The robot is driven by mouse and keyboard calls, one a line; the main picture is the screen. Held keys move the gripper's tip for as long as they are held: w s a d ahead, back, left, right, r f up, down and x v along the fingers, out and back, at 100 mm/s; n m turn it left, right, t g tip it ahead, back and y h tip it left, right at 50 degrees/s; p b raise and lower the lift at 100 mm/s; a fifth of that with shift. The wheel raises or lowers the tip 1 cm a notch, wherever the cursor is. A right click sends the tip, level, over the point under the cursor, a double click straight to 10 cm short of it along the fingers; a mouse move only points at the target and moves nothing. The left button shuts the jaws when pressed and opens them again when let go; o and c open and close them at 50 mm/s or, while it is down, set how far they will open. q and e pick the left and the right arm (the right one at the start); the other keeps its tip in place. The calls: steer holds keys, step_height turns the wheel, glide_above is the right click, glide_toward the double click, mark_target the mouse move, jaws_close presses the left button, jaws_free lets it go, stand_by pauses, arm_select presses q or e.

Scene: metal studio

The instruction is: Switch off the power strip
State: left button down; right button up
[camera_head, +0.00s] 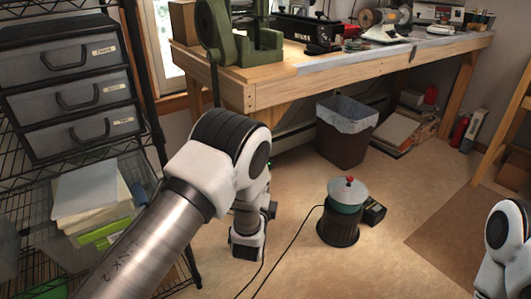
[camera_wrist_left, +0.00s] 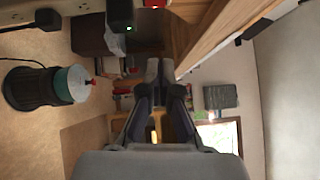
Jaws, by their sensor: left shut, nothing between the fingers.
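In the left wrist view, a pale strip with dark sockets, which looks like the power strip (camera_wrist_left: 15,17), is cut off by the top left edge. A black plug (camera_wrist_left: 48,20) sits in it. A black adapter (camera_wrist_left: 120,15) with a green light is further along, and a glowing red switch (camera_wrist_left: 155,3) shows at the top edge. My left gripper (camera_wrist_left: 163,85) is shut and empty, below the switch in the picture and apart from it. In the head view, my left arm hides the strip and the fingertips. My right gripper is out of view.
A workbench (camera_head: 390,64) stands at the back, with a bin (camera_head: 345,135) under it. A dark canister with a red knob (camera_head: 345,205) and a cable stands on the floor beside a black box (camera_head: 374,211). A wire shelf with drawers (camera_head: 65,95) is at left.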

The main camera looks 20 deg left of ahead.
arm_select(q)
steer(key=w+a+b, duration=0.1)
steer(key=w, duration=0.3)
steer(key=w+a+b, duration=0.1)
steer(key=w, duration=0.3)
steer(key=w+a+r+b, duration=0.1)
steer(key=w+a, duration=0.1)
steer(key=w, duration=0.1)
steer(key=shift+w, duration=0.4)
steer(key=shift+w+a+r, duration=0.15)
steer(key=shift+a, duration=0.1)
steer(key=shift+w+a+r, duration=0.15)
steer(key=shift+a+r, duration=0.05)
steer(key=shift+d, duration=0.1)
